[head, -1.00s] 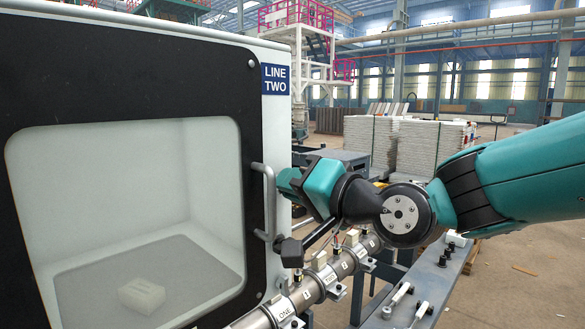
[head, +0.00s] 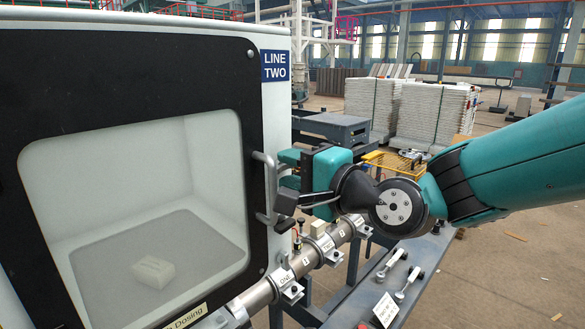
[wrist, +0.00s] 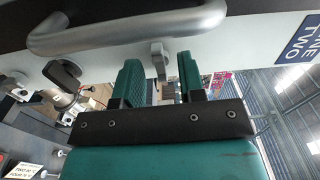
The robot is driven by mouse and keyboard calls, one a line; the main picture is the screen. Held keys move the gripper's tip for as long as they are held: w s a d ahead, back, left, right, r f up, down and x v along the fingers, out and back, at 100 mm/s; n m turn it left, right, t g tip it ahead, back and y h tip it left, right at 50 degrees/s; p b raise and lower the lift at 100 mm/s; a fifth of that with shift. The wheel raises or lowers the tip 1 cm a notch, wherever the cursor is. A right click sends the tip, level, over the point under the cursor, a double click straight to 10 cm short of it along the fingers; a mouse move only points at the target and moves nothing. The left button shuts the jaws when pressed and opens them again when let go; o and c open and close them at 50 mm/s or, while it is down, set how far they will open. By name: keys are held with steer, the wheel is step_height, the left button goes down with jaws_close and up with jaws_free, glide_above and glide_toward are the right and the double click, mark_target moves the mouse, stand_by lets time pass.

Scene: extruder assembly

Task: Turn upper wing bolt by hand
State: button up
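A small grey wing-shaped piece (wrist: 158,58), apparently the upper wing bolt, stands out from the white side of the cabinet in the wrist view. My gripper (wrist: 160,75) is open, with one green-padded finger on each side of this piece. Narrow gaps seem to show on both sides, so I see no clear contact. In the head view my gripper (head: 282,169) points left at the cabinet edge, just behind the door handle (head: 266,190). The bolt cannot be made out there. A black lever-like block (head: 285,203) sits just below the fingers.
The curved door handle (wrist: 125,32) passes close in front of my fingertips. The black block (wrist: 62,75) is at their left. Below is the steel barrel (head: 310,255) with clamps and tags; a bench (head: 375,285) with small white-handled parts stands beside it.

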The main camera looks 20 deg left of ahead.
steer(key=shift+b+v, duration=1.65)
steer(key=shift+v, duration=1.35)
steer(key=b+v, duration=0.6)
steer(key=v, duration=1.1)
steer(key=s+d+f+n+g+h, duration=0.3)
steer(key=s+d+f+n+h, duration=0.2)
steer(key=f, duration=0.4)
steer(key=s+d+f+n+g+h, duration=0.3)
steer(key=s+d+f+n+h, duration=0.2)
steer(key=f, duration=0.4)
steer(key=shift+s+d+f+n+g+h, duration=0.3)
steer(key=shift+s+d+n+g+h, duration=0.15)
steer(key=shift+s+h, duration=0.6)
